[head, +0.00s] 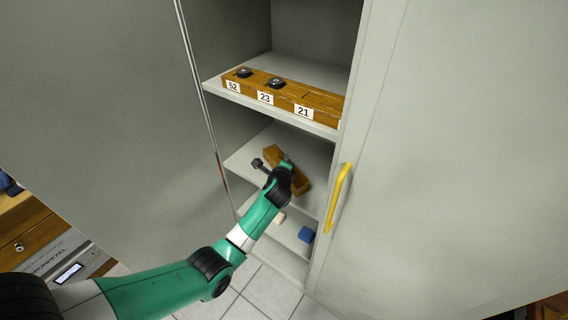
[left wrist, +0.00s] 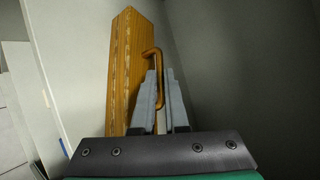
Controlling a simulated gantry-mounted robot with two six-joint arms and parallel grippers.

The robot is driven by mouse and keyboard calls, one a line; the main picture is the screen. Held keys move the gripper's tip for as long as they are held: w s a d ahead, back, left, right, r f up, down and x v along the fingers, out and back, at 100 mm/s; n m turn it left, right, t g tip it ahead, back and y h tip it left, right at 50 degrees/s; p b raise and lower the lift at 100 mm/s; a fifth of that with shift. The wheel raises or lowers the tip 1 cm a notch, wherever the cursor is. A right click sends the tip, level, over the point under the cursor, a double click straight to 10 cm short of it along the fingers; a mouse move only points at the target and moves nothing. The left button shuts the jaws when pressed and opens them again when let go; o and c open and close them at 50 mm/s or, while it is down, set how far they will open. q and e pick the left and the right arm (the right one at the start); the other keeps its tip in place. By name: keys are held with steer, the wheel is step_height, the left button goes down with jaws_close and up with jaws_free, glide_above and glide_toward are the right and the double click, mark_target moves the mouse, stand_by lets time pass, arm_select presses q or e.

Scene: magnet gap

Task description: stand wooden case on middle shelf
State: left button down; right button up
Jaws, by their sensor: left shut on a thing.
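The wooden case (head: 273,155) is a brown block at the middle shelf (head: 246,158) of the open cabinet, partly hidden behind my left gripper (head: 285,164). In the left wrist view the case (left wrist: 124,75) rises in front of the gripper (left wrist: 163,77), with a bent brown handle (left wrist: 152,52) on its side. The left fingers are shut on this handle. I cannot tell whether the case touches the shelf. My right gripper is in neither view.
The shelf above holds a long wooden rack (head: 285,95) with labels 52, 23 and 21 and dark knobs. A blue block (head: 306,234) lies on a lower shelf. A cabinet door with a yellow handle (head: 338,196) stands at the right.

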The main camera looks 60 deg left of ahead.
arm_select(q)
steer(key=c, duration=1.3)
jaws_free()
steer(key=o, duration=0.4)
steer(key=shift+d+r, duration=0.1)
steer(key=shift+r, duration=0.1)
steer(key=p+v, duration=0.8)
steer(key=v, duration=0.3)
steer(key=shift+s+d+p, duration=0.2)
steer(key=shift+d+p, duration=0.1)
steer(key=shift+r, duration=0.1)
